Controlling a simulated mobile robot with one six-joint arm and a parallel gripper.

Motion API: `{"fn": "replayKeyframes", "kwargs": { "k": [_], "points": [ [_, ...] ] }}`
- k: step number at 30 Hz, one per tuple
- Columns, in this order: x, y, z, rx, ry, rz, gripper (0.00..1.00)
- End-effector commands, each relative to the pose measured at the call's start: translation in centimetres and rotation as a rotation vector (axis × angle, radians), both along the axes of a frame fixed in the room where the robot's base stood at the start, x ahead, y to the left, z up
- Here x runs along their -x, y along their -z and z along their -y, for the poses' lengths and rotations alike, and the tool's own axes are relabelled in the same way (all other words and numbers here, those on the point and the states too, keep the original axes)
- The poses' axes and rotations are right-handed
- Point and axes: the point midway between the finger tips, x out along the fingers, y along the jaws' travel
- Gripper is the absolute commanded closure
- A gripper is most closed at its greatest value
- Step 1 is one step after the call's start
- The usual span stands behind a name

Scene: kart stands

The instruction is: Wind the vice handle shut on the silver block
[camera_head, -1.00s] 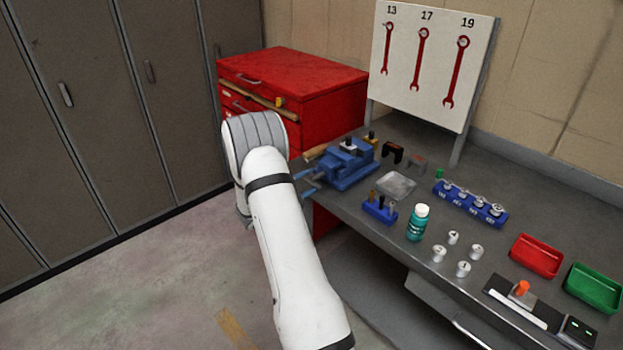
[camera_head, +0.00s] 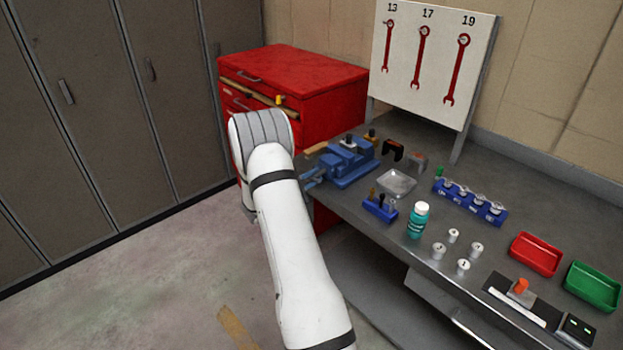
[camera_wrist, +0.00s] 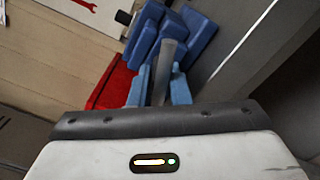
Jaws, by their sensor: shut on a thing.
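The blue vice (camera_head: 352,166) stands at the left end of the grey bench, and it also shows beyond the fingers in the wrist view (camera_wrist: 192,36). A small silver piece with a dark top, perhaps the silver block (camera_head: 348,142), shows at the top of the vice; whether the jaws touch it I cannot tell. My gripper (camera_head: 312,179) is at the vice's near left end, mostly behind my white arm. In the wrist view its light blue fingers (camera_wrist: 160,90) are shut on a grey bar, the vice handle (camera_wrist: 166,62). The handle is hidden in the head view.
A red drawer cabinet (camera_head: 300,85) stands behind the vice. Red (camera_head: 535,254) and green (camera_head: 594,287) trays are farther right.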

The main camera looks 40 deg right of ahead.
Motion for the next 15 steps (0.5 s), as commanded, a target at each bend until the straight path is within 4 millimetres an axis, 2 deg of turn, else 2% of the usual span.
{"fn": "replayKeyframes", "kwargs": {
  "k": [2,9,15],
  "points": [
    [0.05,0.06,-0.57,-0.001,0.001,-0.001,1.00],
    [0.10,0.17,0.05,0.001,0.002,-0.030,1.00],
    [0.13,0.27,0.17,0.009,0.002,-0.125,1.00]
  ]
}}
